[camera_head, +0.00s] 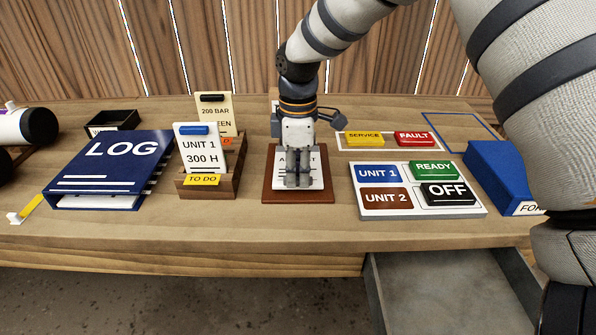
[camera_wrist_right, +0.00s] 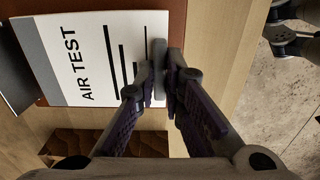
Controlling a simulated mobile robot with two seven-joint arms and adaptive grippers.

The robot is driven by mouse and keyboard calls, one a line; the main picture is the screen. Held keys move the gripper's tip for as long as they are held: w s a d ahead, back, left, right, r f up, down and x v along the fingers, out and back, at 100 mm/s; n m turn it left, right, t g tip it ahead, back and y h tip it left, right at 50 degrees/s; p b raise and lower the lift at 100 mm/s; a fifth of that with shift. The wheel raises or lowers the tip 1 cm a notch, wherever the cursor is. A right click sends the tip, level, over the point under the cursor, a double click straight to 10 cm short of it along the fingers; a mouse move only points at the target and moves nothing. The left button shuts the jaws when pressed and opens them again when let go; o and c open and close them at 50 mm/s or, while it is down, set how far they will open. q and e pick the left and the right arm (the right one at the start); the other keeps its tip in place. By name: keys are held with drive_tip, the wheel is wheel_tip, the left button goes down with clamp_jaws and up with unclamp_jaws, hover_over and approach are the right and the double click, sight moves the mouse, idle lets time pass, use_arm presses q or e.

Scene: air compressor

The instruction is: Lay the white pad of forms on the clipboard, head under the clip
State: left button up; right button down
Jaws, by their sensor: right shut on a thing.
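The white pad of forms (camera_head: 312,172), printed "AIR TEST", is over the brown clipboard (camera_head: 298,199) at the middle of the table. In the right wrist view the pad (camera_wrist_right: 88,58) has its printed heading toward the left, with brown board (camera_wrist_right: 75,6) showing beside it. My right gripper (camera_head: 300,181) comes down from above and is shut on the pad's near edge; its fingertips (camera_wrist_right: 166,75) show there in the wrist view. A dark grey and white piece (camera_wrist_right: 18,65) is at the head end. The arm hides the clip in the head view. My left gripper is not in view.
Left of the clipboard stand a wooden card holder (camera_head: 209,190) and a blue LOG binder (camera_head: 105,170). Right of it lie a white label board (camera_head: 413,208) and a blue box (camera_head: 500,178). An open drawer (camera_head: 450,290) juts out below the front edge.

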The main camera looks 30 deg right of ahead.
drive_tip(key=shift+f, duration=0.65)
drive_tip(key=c, duration=1.6)
unclamp_jaws()
wheel_tip(320, 180, up, 12)
